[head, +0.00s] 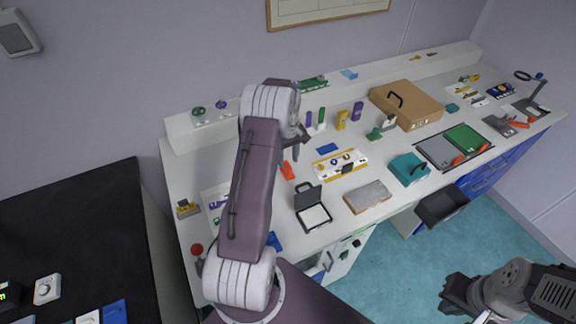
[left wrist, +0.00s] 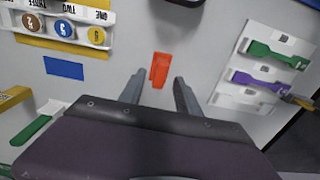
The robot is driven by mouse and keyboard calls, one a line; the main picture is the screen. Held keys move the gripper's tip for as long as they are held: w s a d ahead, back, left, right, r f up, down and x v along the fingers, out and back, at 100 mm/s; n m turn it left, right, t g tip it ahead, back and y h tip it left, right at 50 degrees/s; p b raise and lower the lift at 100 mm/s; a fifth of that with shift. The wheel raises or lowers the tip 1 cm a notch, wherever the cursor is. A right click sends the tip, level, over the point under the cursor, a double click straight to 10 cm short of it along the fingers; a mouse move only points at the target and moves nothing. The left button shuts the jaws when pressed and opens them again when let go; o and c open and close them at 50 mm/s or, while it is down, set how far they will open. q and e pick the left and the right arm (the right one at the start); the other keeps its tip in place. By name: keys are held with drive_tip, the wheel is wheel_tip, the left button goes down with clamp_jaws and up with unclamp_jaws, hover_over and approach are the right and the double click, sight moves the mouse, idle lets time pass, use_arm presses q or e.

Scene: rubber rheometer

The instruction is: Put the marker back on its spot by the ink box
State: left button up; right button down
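A small red-orange piece (head: 287,171), perhaps the marker, lies on the white bench; it also shows in the left wrist view (left wrist: 159,70). An open black case with a white pad (head: 313,216), likely the ink box, stands just in front of it; a black edge shows at the top of the left wrist view. My left gripper (left wrist: 158,88) is open and empty, its fingertips pointing toward the red-orange piece without visibly touching it. In the head view the left gripper (head: 300,137) is partly hidden by my arm. My right gripper (head: 452,294) appears open and empty, away from the bench.
A yellow-and-white board with round pieces (head: 340,165) and a blue patch (head: 327,148) lie nearby. A grey slab (head: 367,197) lies right of the black case. Purple and green upright items (head: 309,119) stand behind. A white rack with green and purple pieces (left wrist: 262,68) is beside the left gripper.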

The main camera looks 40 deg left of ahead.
sight(288, 165)
use_arm(q)
wheel_tip(288, 165, up, 8)
drive_tip(key=s+d+m, duration=0.4)
drive_tip(key=d, duration=0.4)
drive_tip(key=s+d+m, duration=0.3)
drive_tip(key=d, duration=0.4)
drive_tip(key=s+d+f+m+t, duration=0.1)
drive_tip(key=s+d+m, duration=0.4)
drive_tip(key=s, duration=0.6)
drive_tip(key=shift+s+d+f, duration=0.3)
drive_tip(key=shift+d+f, duration=0.05)
drive_tip(key=shift+d, duration=0.6)
drive_tip(key=shift+s, duration=0.1)
